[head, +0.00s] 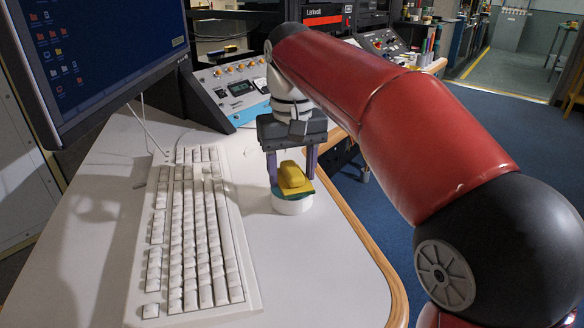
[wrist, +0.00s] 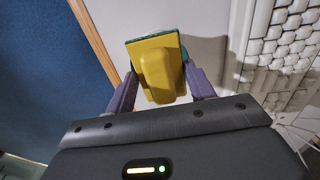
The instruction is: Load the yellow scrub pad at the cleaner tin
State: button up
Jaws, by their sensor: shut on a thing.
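The yellow scrub pad (head: 292,176) has a raised yellow grip on top and a green underside. It also shows in the wrist view (wrist: 159,68), between the fingers. My gripper (head: 293,178) points down with its purple fingers shut on the pad's sides. A low round white tin (head: 292,205) stands on the desk directly below the pad. The pad covers the tin's top, and I cannot tell whether the two touch. In the wrist view the tin is mostly hidden behind the pad.
A white keyboard (head: 195,240) lies just left of the tin. A monitor (head: 95,60) stands at the upper left, and an instrument panel (head: 235,90) is behind. The desk's wooden edge (head: 375,250) runs close on the right. Bare desk (head: 310,270) lies in front.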

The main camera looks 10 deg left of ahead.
aim_at(292, 168)
jog(key=shift+f, duration=0.6)
dwell(1.8)
jog(key=shift+r+p, duration=0.6)
jog(key=shift+r, duration=3)
